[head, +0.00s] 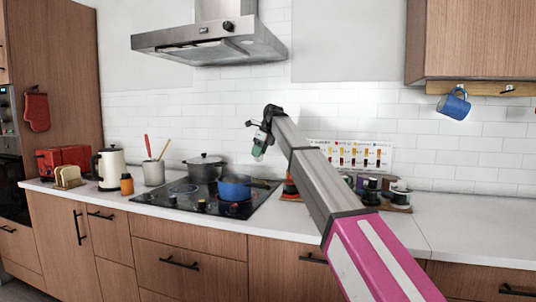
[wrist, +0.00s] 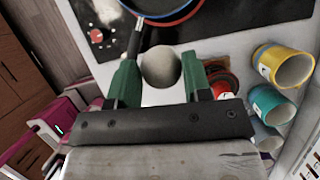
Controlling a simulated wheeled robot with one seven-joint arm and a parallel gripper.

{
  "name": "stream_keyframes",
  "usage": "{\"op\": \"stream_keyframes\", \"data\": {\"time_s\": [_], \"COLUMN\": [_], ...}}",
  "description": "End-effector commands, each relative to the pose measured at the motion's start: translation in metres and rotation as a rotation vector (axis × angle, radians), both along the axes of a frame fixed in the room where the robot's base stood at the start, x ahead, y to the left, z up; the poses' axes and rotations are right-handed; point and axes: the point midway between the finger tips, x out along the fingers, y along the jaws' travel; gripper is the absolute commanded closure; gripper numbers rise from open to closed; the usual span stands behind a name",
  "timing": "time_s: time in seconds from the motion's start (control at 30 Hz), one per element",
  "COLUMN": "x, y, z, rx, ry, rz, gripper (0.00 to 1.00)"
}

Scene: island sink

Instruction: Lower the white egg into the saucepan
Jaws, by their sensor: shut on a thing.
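My gripper (head: 259,147) is raised in the head view, above and slightly right of the blue saucepan (head: 235,188) on the hob. In the wrist view its green fingers (wrist: 160,82) are shut on the white egg (wrist: 161,66), which looks greyish in shadow. In the head view the egg (head: 257,153) is small and mostly hidden by the fingers. In the wrist view the saucepan's blue rim (wrist: 184,19) shows at the top edge, beyond the egg, with its dark handle running down beside the left finger. Most of the saucepan's inside is cut off.
A dark lidded pot (head: 205,168) stands behind the saucepan on the black hob (head: 165,207). A utensil holder (head: 154,173) and kettle (head: 110,167) are to the left. In the wrist view, a yellow cup (wrist: 285,66) and teal cup (wrist: 272,103) lie right of my gripper.

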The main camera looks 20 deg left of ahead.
Motion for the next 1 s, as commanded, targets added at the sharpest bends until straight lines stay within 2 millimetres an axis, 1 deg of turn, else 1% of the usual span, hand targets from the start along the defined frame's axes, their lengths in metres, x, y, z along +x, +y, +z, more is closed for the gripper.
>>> {"op": "stream_keyframes", "data": {"time_s": [0.03, 0.1, 0.4, 0.6, 0.8, 1.0], "x": [0.005, 0.010, 0.029, 0.040, 0.046, 0.048], "y": [0.011, 0.022, 0.069, 0.096, 0.113, 0.118], "z": [0.000, 0.000, -0.008, -0.014, -0.018, -0.020], "rx": [0.000, 0.000, 0.000, 0.001, 0.000, 0.000], "ry": [0.000, 0.000, 0.001, 0.000, 0.000, 0.000], "rz": [0.002, 0.002, 0.001, 0.001, 0.002, 0.001], "gripper": [0.63, 0.63, 0.63, 0.63, 0.63, 0.63]}}
